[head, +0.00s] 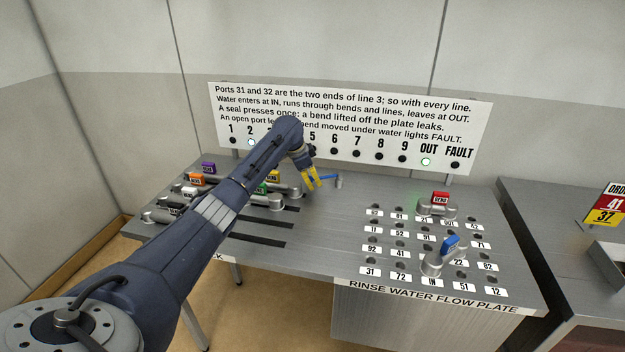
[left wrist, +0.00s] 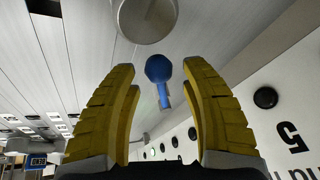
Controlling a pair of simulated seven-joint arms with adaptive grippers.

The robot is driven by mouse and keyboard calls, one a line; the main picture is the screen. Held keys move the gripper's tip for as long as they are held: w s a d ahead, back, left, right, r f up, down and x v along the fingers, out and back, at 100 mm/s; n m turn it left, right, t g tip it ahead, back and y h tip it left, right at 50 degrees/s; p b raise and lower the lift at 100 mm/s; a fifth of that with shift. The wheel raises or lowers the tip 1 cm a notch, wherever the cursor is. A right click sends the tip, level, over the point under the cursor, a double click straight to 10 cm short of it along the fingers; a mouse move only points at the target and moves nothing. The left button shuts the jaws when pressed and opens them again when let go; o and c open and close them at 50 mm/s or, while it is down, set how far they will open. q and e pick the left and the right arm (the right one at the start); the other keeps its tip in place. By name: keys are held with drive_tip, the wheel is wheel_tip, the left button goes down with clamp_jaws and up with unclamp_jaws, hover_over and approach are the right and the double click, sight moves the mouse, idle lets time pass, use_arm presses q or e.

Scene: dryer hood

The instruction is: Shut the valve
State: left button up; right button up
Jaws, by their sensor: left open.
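The valve shows in the head view as a short grey post (head: 338,183) with a blue lever (head: 328,177) pointing left from it, at the back of the steel table. My left gripper (head: 314,184) has yellow fingers and is just left of the lever, pointing down. In the left wrist view its fingers are open, with the blue lever's round knob (left wrist: 160,68) seen between them. I see no finger clearly touching the lever. My right gripper is not in view.
The flow plate (head: 385,272) carries a red-topped bend (head: 440,203) and a blue-topped bend (head: 447,250). Several bends sit on the rack at left, partly behind my left arm. The sign (head: 400,125) stands behind; its OUT lamp (head: 425,161) is lit, FAULT (head: 455,165) is dark.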

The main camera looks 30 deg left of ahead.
use_arm(q)
drive_tip(key=shift+w+d+f, duration=0.1)
drive_tip(key=shift+w+f, duration=0.05)
drive_tip(key=shift+f, duration=0.25)
drive_tip(key=shift+o, duration=0.2)
clamp_jaws()
